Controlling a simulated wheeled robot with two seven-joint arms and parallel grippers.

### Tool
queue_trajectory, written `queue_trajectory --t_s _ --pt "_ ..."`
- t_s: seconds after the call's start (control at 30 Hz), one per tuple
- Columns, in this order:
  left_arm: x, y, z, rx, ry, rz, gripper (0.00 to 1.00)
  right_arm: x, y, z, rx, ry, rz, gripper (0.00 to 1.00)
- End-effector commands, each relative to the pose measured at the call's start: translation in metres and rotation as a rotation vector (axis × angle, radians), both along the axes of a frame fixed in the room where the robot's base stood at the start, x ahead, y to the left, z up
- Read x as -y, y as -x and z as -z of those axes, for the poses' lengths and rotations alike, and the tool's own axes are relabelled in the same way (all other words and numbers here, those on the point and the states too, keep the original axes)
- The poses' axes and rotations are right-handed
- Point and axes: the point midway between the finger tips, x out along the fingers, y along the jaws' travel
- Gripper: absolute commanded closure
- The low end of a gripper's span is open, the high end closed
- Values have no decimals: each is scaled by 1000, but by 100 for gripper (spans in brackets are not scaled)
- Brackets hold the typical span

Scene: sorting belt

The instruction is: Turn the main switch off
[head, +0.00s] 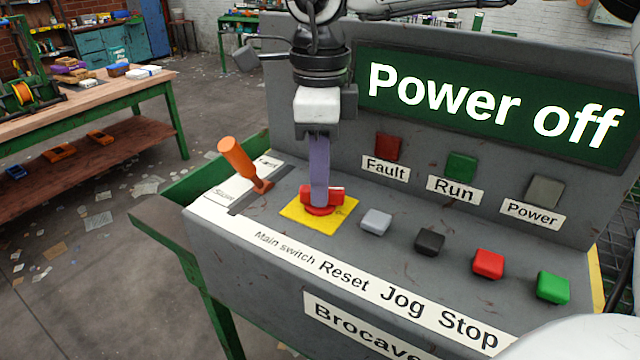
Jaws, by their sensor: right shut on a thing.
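The main switch (320,210) is a red rotary knob on a yellow plate (332,226), on the sloping top of a grey control console. My right gripper (319,195) reaches down from above, its purple-grey fingers shut on the red knob and hiding part of it. The knob's bar lies roughly left to right in the picture. The green display (490,105) reads "Power off". The Fault (388,147), Run (461,166) and Power (545,190) lamps look dark. My left gripper is not in view.
An orange lever (238,160) stands left of the switch, in a slot marked Slow and Fast. Grey (376,222), black (430,241), red (488,263) and green (553,287) buttons run to the right. A workbench (100,95) stands at far left, beyond open floor.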

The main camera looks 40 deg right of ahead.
Motion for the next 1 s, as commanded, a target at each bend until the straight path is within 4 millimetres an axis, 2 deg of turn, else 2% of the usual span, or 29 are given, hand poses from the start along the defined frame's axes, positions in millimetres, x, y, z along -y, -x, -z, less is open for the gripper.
queue_trajectory --t_s 0.33,1.0 --pt "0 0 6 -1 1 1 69 0 -1 -1 2 2 -331 100" --pt "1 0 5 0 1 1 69 0 -1 -1 2 2 -921 100"
